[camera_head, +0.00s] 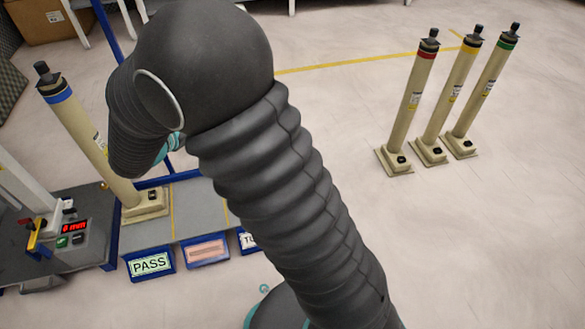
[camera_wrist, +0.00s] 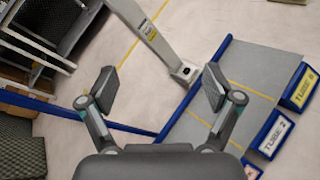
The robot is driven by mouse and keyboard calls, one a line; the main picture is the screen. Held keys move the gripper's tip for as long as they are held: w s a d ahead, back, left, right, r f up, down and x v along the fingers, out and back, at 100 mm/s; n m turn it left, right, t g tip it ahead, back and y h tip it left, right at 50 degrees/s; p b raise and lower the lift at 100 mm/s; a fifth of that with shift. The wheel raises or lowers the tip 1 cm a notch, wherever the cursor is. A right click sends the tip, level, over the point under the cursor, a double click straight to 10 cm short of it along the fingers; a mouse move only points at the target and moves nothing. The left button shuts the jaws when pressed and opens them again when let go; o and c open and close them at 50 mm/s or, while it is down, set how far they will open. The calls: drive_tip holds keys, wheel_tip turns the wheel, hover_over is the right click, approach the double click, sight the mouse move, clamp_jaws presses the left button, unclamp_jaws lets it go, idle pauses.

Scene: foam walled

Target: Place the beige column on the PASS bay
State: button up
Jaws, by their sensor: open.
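A beige column with a blue band (camera_head: 78,120) stands with its square base in the bay behind the green PASS label (camera_head: 150,264). The PASS bay (camera_head: 145,228) is the left section of the grey rack. My dark arm covers part of the rack and hides my gripper in the head view. In the wrist view my gripper (camera_wrist: 160,87) is open and nothing is held between its fingers. A pale column with a yellow label (camera_wrist: 145,30) shows beyond the fingers, apart from them; I cannot tell which column it is.
Columns with red (camera_head: 408,105), yellow (camera_head: 453,100) and green (camera_head: 486,90) bands stand on the floor at right. A gauge bench with a red display (camera_head: 75,227) adjoins the rack at left. A pink label (camera_head: 206,251) is beside PASS. Open floor lies between rack and columns.

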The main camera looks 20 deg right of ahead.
drive_tip(key=s+d+r+m+g+y, duration=0.1)
drive_tip(key=s+d+r+m+g, duration=0.2)
drive_tip(key=s+d+m, duration=0.35)
drive_tip(key=s+d+r+m+g, duration=0.2)
drive_tip(key=s+d+m+g, duration=0.15)
drive_tip(key=s+d, duration=0.45)
drive_tip(key=s+r+m+t+y, duration=0.1)
drive_tip(key=s+m+y, duration=0.7)
drive_tip(key=s, duration=0.9)
drive_tip(key=r+m, duration=0.1)
drive_tip(key=m, duration=0.2)
drive_tip(key=shift+r+m, duration=0.25)
drive_tip(key=shift+m, duration=0.05)
drive_tip(key=shift+d, duration=0.1)
